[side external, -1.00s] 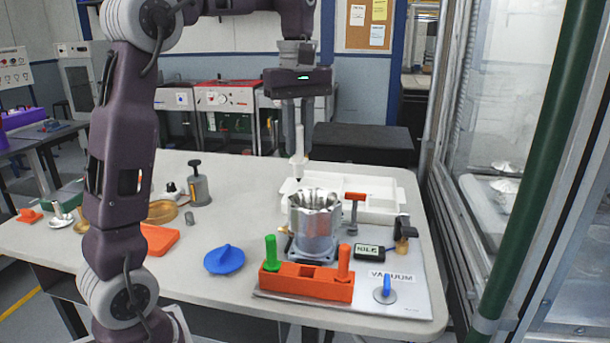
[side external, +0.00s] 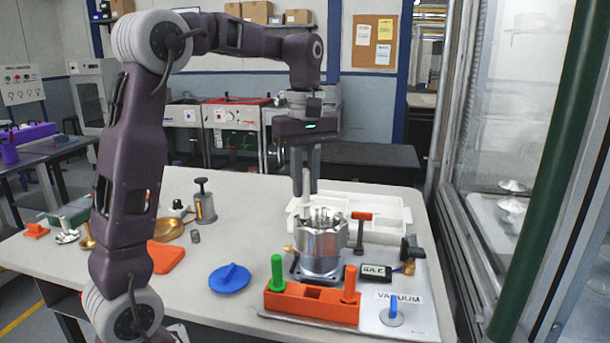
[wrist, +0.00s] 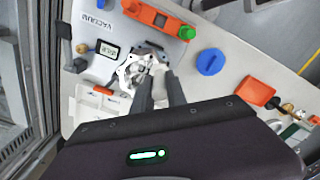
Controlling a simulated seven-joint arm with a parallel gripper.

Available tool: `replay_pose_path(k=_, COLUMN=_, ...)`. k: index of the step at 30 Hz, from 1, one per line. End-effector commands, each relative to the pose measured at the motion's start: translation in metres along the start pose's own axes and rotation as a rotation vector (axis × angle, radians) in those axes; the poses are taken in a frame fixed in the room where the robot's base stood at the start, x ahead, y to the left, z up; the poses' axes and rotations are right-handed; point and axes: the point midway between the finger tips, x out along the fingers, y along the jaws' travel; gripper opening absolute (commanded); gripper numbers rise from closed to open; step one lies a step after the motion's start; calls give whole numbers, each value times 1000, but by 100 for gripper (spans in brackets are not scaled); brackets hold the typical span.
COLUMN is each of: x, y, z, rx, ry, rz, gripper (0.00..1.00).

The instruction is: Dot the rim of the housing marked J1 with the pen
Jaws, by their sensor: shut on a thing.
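The metal housing (side external: 322,250), silver with a scalloped open top, stands on a fixture plate in the side view. It also shows in the wrist view (wrist: 134,74), partly covered by my fingers. I cannot read a J1 mark on it. My gripper (side external: 306,186) points down, shut on a white pen (side external: 306,184). The pen is close to upright over the back left part of the housing's rim. Its tip is hard to make out against the metal, so I cannot tell whether it touches.
An orange block (side external: 312,302) with a green peg (side external: 277,272) and an orange peg (side external: 349,283) stands in front. A small display (side external: 375,272) and orange T-handle (side external: 361,232) are to the right. A white tray (side external: 398,222) lies behind. A blue disc (side external: 229,279) lies left.

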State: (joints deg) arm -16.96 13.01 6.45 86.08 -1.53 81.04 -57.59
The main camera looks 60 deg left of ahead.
Motion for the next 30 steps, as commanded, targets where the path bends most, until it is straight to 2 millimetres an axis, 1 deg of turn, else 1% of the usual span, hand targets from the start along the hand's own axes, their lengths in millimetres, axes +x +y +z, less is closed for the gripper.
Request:
replay_pose_path(k=12, x=0, y=0, z=0, rx=0, ry=0, rz=0, gripper=0)
replay_pose_path(k=22, x=6, y=0, z=0, rx=0, ry=-1, rz=-1, gripper=0)
replay_pose_path(k=30, x=6, y=0, z=0, rx=0, ry=0, rz=0, gripper=0)
